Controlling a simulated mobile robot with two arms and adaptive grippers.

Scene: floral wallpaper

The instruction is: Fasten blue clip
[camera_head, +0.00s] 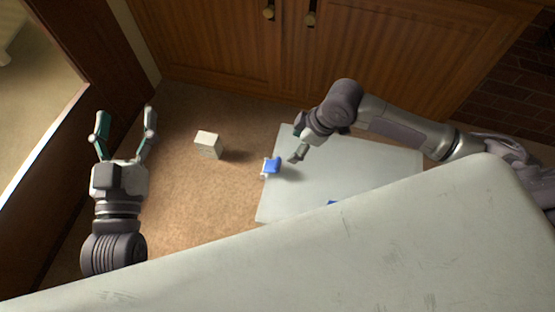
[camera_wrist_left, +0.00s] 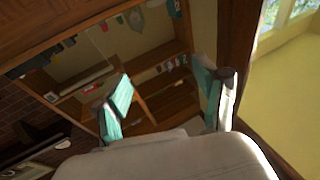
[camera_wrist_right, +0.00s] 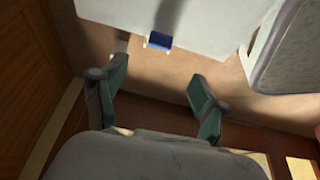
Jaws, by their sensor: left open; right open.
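The blue clip (camera_head: 271,166) sits at the left edge of a pale grey board (camera_head: 350,165) in the head view, with a white part showing beside it. The clip also shows at the board's edge in the right wrist view (camera_wrist_right: 159,40). My right gripper (camera_head: 294,143) is open and empty, just above and right of the clip in the head view, apart from it as far as I can tell. It also shows open in the right wrist view (camera_wrist_right: 155,90). My left gripper (camera_head: 125,120) is open and empty, well left of the board.
A small white block (camera_head: 208,144) stands on the brown surface between my left gripper and the board. Another small blue piece (camera_head: 332,202) shows at the board's lower edge, partly hidden. A wooden cabinet (camera_head: 220,50) with knobs stands behind. The brown surface around the block is clear.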

